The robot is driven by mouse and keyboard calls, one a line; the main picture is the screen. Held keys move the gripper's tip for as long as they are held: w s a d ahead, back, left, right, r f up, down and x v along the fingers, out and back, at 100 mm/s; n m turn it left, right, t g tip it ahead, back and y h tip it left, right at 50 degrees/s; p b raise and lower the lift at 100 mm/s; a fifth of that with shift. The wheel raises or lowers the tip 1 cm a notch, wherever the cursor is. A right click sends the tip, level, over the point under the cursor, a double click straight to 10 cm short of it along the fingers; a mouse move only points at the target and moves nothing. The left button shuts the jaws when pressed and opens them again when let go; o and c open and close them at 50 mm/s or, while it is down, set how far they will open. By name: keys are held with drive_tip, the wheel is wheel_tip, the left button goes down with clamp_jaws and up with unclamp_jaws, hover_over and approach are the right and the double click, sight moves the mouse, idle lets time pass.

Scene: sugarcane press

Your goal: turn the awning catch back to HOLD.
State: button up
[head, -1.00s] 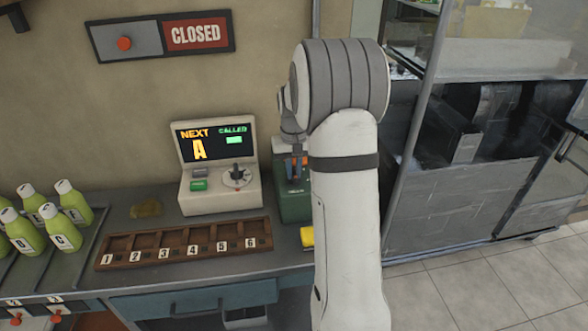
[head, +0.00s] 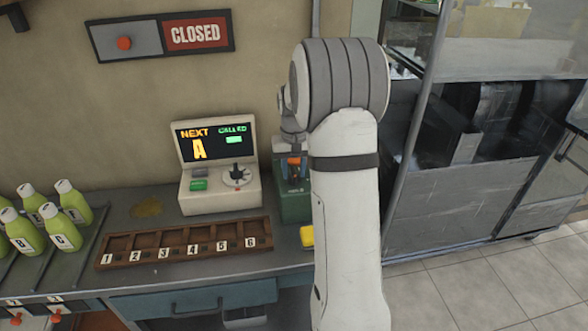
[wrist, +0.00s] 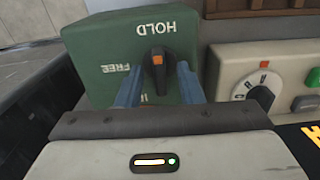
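The awning catch (wrist: 158,72) is a black knob with an orange mark, on a green box (wrist: 100,45) lettered HOLD and FREE. In the wrist view the lettering is upside down and the knob's orange end points up towards the word HOLD. My gripper (wrist: 159,72) has one blue finger on each side of the knob, with a gap showing on both sides, so it is open around it. In the head view the green box (head: 293,205) is partly behind my arm.
A NEXT/CALLED console (head: 218,190) stands left of the green box. A numbered wooden rack (head: 185,243) lies in front of it. A yellow block (head: 307,237) is close to my arm. Green bottles (head: 65,235) stand at the far left. A CLOSED sign (head: 160,36) hangs above.

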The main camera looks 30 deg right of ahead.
sight(294, 171)
drive_tip(key=shift+r, duration=0.1)
wheel_tip(294, 171, up, 8)
drive_tip(key=shift+f, duration=0.2)
idle(0.6)
drive_tip(key=s+a+r+n+t, duration=0.15)
drive_tip(key=s+a+r, duration=0.25)
drive_tip(key=s+a, duration=0.6)
drive_tip(key=s+a+f+n, duration=0.1)
drive_tip(key=s+a+f, duration=0.1)
drive_tip(key=s, duration=0.6)
drive_tip(key=s+a+f+n+t, duration=0.1)
drive_tip(key=s+a, duration=0.3)
drive_tip(key=s, duration=0.4)
drive_tip(key=shift+f, duration=0.4)
